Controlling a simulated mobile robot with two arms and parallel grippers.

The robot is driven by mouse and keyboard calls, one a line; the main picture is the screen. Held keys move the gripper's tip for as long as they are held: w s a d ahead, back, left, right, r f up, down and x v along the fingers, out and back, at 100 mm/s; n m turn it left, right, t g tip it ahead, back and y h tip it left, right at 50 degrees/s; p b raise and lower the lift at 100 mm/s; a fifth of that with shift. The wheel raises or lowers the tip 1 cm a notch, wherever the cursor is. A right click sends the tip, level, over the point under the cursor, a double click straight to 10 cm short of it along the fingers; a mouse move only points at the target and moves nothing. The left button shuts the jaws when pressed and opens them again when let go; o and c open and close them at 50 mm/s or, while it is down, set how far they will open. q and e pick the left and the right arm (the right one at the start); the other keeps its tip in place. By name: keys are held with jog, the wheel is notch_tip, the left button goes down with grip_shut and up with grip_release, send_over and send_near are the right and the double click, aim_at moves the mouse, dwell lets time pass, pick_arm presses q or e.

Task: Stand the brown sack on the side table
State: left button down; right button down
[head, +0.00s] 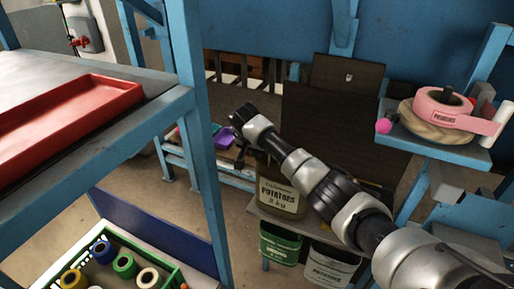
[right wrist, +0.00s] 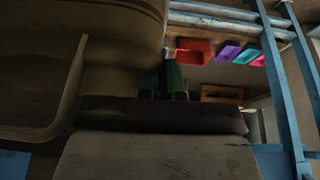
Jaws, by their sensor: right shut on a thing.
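The brown sack (head: 280,198), labelled "POTATOES 3 kg", is upright in the middle of the head view, at the grey top of the side table (head: 262,220). I cannot tell whether its base rests fully on the top. My right gripper (head: 248,156) is at its upper end, partly hidden by my arm. The right wrist view is dark; a large brownish surface, probably the sack (right wrist: 110,40), fills its upper left, close to the fingers (right wrist: 166,84). The right gripper is shut on the sack. My left gripper is out of view.
A green sack (head: 280,243) and a pale sack (head: 330,264) are below the table top. A blue shelf at right holds pink tape (head: 445,108). A blue rack at left carries a red tray (head: 75,115); a crate of spools (head: 115,262) is below.

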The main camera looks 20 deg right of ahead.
jog(key=c, duration=1.6)
grip_release()
jog(key=shift+c, duration=0.2)
jog(key=o, duration=0.3)
jog(key=shift+s+a+r, duration=0.1)
jog(key=shift+s+r, duration=0.05)
jog(key=shift+s, duration=0.05)
jog(key=shift+o, duration=0.2)
jog(key=shift+w, duration=0.1)
jog(key=shift+r, duration=0.25)
jog(key=b+v, duration=0.3)
jog(key=v, duration=0.8)
jog(key=shift+r, duration=0.2)
